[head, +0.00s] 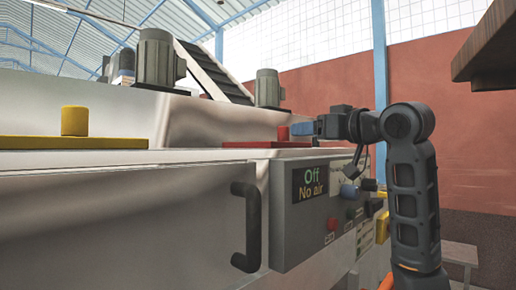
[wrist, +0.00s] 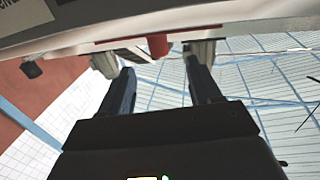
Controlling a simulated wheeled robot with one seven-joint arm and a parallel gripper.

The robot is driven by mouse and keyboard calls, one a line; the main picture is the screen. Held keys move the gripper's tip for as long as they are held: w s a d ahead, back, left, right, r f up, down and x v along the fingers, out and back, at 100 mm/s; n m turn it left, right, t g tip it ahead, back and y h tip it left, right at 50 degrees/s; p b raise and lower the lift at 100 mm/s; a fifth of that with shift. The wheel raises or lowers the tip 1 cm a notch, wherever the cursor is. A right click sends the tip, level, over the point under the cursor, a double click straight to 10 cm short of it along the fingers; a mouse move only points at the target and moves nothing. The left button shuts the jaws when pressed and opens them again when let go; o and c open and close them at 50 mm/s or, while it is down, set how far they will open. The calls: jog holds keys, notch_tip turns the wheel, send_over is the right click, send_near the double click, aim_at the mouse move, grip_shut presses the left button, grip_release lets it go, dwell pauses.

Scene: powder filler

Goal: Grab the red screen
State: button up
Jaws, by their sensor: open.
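In the wrist view, which looks upside down, the red knob (wrist: 158,46) stands just beyond the gap between the two open fingertips (wrist: 160,70). The screen's thin red edge (wrist: 122,40) also shows there. The jaws are open and empty. I cannot tell whether a fingertip touches the knob.
A yellow screen (head: 60,142) with a yellow knob (head: 75,121) lies on the machine at the left. A control box (head: 305,212) reading "Off, No air" and a black handle (head: 247,227) are on the front. Grey motors (head: 268,88) stand behind. A brown overhead piece (head: 490,50) is upper right.

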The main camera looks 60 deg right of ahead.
aim_at(287, 132)
jog(key=shift+w+d+r, duration=0.1)
jog(key=shift+w+d, duration=0.25)
jog(key=shift+w, duration=0.3)
jog(key=p+x, duration=0.1)
jog(key=x, duration=0.5)
jog(key=shift+w+d, duration=0.2)
jog(key=shift+w, duration=0.1)
grip_shut()
